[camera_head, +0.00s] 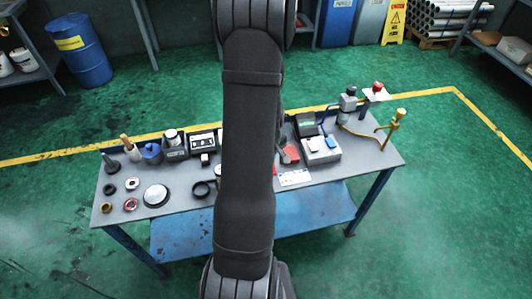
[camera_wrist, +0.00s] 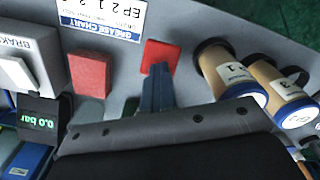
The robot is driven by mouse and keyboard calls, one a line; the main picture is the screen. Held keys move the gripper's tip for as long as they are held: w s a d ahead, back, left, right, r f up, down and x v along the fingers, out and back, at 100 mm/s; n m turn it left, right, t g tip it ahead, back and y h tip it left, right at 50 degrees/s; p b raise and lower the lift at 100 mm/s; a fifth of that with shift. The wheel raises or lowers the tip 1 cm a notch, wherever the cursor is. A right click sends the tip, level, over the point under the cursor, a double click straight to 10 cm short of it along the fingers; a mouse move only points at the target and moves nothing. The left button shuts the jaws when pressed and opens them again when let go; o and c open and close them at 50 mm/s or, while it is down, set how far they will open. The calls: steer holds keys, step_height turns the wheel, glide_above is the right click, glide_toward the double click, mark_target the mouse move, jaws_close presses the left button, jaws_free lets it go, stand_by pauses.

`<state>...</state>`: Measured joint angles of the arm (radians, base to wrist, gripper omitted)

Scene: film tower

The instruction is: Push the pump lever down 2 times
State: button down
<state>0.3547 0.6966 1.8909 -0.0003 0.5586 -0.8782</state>
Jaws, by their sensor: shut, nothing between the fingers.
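My gripper (camera_wrist: 157,75) shows in the wrist view as a narrow grey-blue pair of fingers, shut and empty. Its tips point at a red block (camera_wrist: 160,53) on the bench and partly cover it; I cannot tell whether they touch. The pump lever is not clear. A blue bar (camera_head: 323,129) rises behind the dark box in the head view and may be it. A small display (camera_wrist: 39,124) reads 0.0 bar in the wrist view, left of my gripper. A blue part (camera_wrist: 28,160) lies beside it, cut off by the frame.
A grey box marked BRAKE (camera_wrist: 28,62) and another red block (camera_wrist: 91,73) stand left of the fingers.

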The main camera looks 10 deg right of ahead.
steer(key=shift+w+r, duration=0.1)
steer(key=shift+r, duration=2.4)
stand_by(0.5)
stand_by(1.3)
